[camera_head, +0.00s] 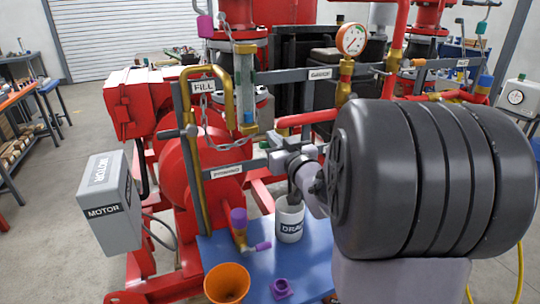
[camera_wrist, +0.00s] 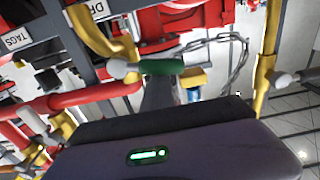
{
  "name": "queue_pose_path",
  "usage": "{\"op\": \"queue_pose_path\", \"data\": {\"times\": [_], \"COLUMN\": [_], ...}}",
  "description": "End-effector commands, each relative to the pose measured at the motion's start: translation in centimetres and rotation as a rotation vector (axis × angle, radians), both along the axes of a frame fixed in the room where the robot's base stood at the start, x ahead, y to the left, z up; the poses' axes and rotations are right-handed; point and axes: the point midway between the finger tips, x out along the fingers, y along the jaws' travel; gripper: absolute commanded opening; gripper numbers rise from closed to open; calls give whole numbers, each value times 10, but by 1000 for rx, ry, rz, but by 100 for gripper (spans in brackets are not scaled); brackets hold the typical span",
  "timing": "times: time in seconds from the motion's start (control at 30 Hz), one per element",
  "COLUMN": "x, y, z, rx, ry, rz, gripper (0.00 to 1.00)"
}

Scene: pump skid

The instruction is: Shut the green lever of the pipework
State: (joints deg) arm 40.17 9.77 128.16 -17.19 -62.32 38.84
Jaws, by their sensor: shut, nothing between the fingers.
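In the head view only a small green bit (camera_head: 264,145) shows beside my grey wrist, below the sight glass (camera_head: 246,88). My wrist and arm hide most of that area.
A chain (camera_head: 215,137) and a yellow pipe (camera_head: 186,150) are close on the left. A pressure gauge (camera_head: 351,40) stands above right. A grey motor box (camera_head: 112,205) is at left.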

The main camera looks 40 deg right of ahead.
Motion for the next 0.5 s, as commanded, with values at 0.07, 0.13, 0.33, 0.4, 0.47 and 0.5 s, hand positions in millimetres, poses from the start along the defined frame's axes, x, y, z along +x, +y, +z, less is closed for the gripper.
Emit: {"op": "queue_pose_path", "data": {"times": [0.07, 0.13, 0.33, 0.4, 0.47, 0.5], "x": [1, 1, 1, 1, 1, 1], "y": [2, 4, 6, 6, 6, 6], "z": [-7, -11, -9, -5, -1, 1], "rx": [0, 0, 0, 0, -1, -1], "ry": [0, 0, 0, 0, 0, -1], "rz": [1, 1, 1, 0, 1, 1], "gripper": [0, 0, 0, 0, 0, 0]}}
